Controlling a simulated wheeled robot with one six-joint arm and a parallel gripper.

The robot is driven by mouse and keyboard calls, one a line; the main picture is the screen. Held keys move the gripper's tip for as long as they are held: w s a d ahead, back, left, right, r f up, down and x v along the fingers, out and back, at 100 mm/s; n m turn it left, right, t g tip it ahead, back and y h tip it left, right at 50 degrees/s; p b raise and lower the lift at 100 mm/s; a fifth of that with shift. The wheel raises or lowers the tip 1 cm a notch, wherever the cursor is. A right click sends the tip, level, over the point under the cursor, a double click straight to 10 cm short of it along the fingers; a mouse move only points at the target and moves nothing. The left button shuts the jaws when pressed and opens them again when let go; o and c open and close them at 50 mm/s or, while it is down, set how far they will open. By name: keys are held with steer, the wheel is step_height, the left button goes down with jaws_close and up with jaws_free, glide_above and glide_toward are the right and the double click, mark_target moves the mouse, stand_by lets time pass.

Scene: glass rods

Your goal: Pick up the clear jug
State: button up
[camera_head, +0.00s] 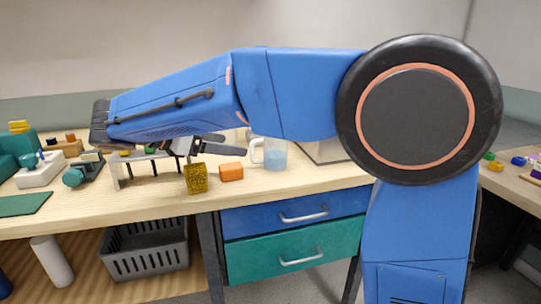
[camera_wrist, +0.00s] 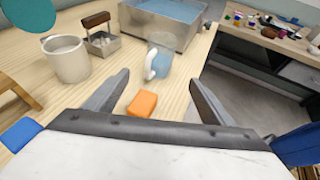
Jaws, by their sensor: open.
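The clear jug (camera_head: 275,155) stands upright on the wooden bench in the head view, with a pale handle on its left side and bluish contents or tint. In the wrist view the jug (camera_wrist: 161,55) stands ahead of my gripper (camera_wrist: 159,79), roughly in line with the gap between the fingers, its white handle towards the left. My gripper is open and empty. In the head view my gripper (camera_head: 207,149) is left of the jug and apart from it. The arm hides part of the bench behind.
An orange block (camera_wrist: 142,104) lies between the fingers in the wrist view, nearer than the jug. A yellow textured cup (camera_head: 196,179) stands near the bench's front edge. A tray with blue inside (camera_wrist: 205,18) is close behind the jug. A pale pot (camera_wrist: 66,60) stands left.

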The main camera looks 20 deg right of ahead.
mark_target(266, 152)
steer(key=x, duration=1.1)
steer(key=shift+w+d+f, duration=0.15)
steer(key=shift+w+d, duration=0.1)
steer(key=shift+f+x, duration=0.2)
steer(key=shift+x, duration=2.5)
steer(key=shift+s+a, duration=0.1)
steer(key=c, duration=1.3)
